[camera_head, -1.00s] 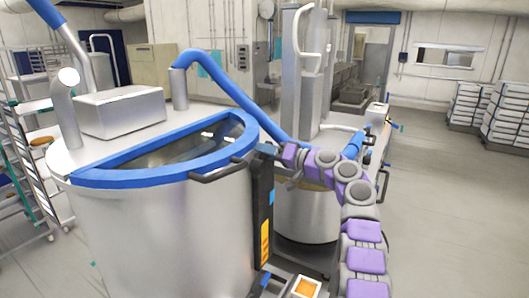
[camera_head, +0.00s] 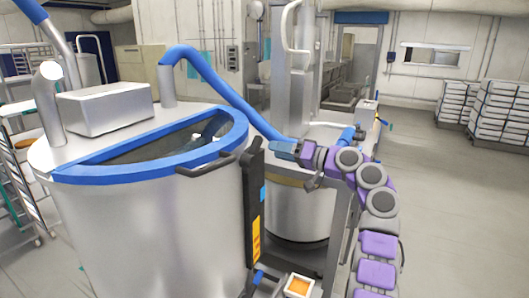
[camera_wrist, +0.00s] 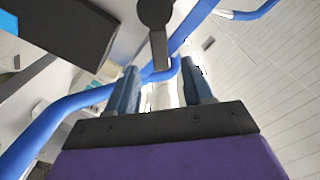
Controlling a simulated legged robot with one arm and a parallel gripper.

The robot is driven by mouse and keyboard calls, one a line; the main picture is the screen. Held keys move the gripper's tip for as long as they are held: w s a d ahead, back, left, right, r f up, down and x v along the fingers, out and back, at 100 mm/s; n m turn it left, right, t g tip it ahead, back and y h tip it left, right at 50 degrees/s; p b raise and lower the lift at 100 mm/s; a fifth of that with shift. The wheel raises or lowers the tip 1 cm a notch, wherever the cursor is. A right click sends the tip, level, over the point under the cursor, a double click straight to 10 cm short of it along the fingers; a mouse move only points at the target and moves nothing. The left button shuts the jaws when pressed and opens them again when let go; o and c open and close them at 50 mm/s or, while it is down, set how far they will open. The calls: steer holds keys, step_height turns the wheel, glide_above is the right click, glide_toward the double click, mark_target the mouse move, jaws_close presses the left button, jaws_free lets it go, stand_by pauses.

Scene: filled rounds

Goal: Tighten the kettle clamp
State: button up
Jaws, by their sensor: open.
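The steel kettle (camera_head: 150,225) with its blue-rimmed opening fills the left of the head view. A dark handle (camera_head: 205,166) sits at its rim, beside a tall black bracket (camera_head: 252,210). I cannot surely pick out the clamp; a dark round knob with a stem (camera_wrist: 155,14) in the wrist view may be it. My gripper (camera_head: 276,150) is just right of the bracket's top in the head view and points left. In the wrist view my gripper (camera_wrist: 161,78) is open, its blue-grey fingers apart. The knob's stem appears beyond and between them; contact cannot be told.
A blue pipe (camera_head: 222,88) arches over behind the kettle toward my gripper. A second steel vessel (camera_head: 298,215) stands behind my arm. A steel box (camera_head: 105,107) sits on the kettle top. Crate stacks (camera_head: 500,105) stand far right, with open floor before them.

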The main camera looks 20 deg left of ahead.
steer(key=d, duration=0.9)
steer(key=shift+s, duration=0.3)
